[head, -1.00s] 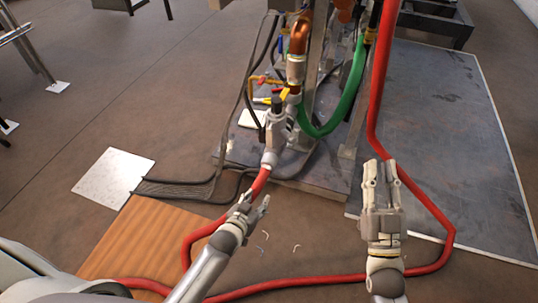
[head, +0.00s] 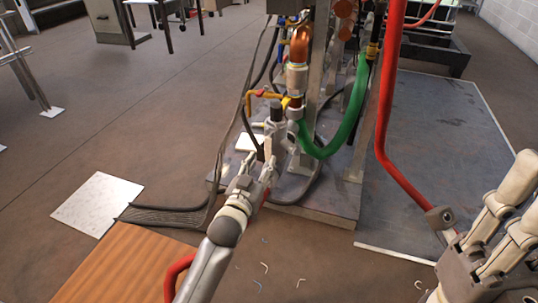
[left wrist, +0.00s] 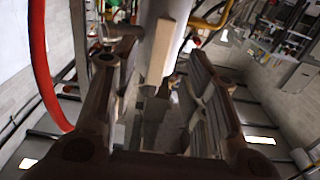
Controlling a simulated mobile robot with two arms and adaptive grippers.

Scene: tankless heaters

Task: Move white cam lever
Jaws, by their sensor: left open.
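The white cam lever (left wrist: 163,50) looks like a flat, pale bar lying along a whitish pipe fitting in the left wrist view. It is between the fingers of my left gripper (left wrist: 155,85), with gaps on both sides. In the head view, my left gripper (head: 257,168) is open just below the grey fitting (head: 276,132) on the pipe stand. The fingers partly hide the fitting's lower end, and I cannot make out the lever clearly there. My right gripper (head: 483,200) is at the right edge, fingers spread, empty and away from the stand.
A green hose (head: 335,145) curves just right of the fitting. A red hose (head: 388,130) drops on the right, near my right gripper. A yellow-handled valve (head: 262,94) is above. Dark cables (head: 185,215) run left along the floor. Open floor lies at left.

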